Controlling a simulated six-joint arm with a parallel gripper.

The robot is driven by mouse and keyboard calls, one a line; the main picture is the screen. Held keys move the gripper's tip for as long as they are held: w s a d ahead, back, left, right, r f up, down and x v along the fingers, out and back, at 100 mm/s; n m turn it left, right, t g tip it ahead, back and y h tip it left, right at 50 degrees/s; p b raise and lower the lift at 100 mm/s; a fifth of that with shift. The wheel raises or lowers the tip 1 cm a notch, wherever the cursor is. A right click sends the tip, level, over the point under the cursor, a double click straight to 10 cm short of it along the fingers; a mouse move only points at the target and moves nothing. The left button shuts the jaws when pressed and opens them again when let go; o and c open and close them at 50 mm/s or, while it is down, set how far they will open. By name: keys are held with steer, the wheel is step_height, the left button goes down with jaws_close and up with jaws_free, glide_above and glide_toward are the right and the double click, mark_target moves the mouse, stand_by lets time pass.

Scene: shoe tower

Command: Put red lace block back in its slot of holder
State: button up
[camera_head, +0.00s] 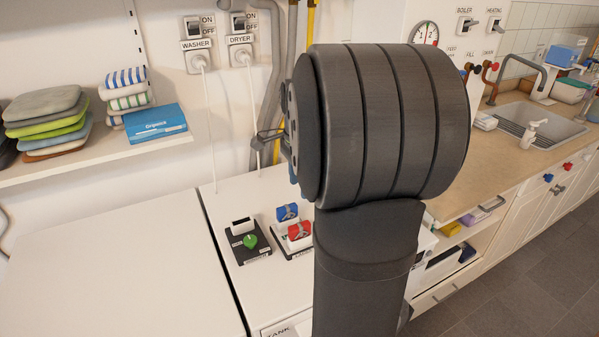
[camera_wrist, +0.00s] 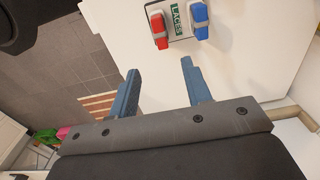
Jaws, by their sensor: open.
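The red lace block (camera_head: 299,231) is at the holder on the white top, with the blue block (camera_head: 287,212) just behind it. In the wrist view the red block (camera_wrist: 160,30) is at the left side of the dark holder labelled LACES (camera_wrist: 177,20), and the blue block (camera_wrist: 200,20) is at its right. I cannot tell whether the red block is fully seated. My gripper (camera_wrist: 160,66) is open and empty, its blue fingers apart and short of the holder. In the head view my arm hides most of the gripper and part of the holder (camera_head: 297,256).
A black stand with a green piece (camera_head: 250,241) is left of the holder. The white top (camera_head: 120,270) further left is clear. A shelf (camera_head: 90,165) with folded cloths and a blue box hangs behind; a sink counter (camera_head: 480,150) is at the right.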

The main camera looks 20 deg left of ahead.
step_height(320, 180, up, 2)
steer(key=shift+r, duration=0.25)
steer(key=shift+f, duration=0.1)
stand_by(0.6)
step_height(320, 180, down, 17)
steer(key=shift+f, duration=0.2)
steer(key=shift+r, duration=0.2)
steer(key=shift+r, duration=0.1)
stand_by(0.4)
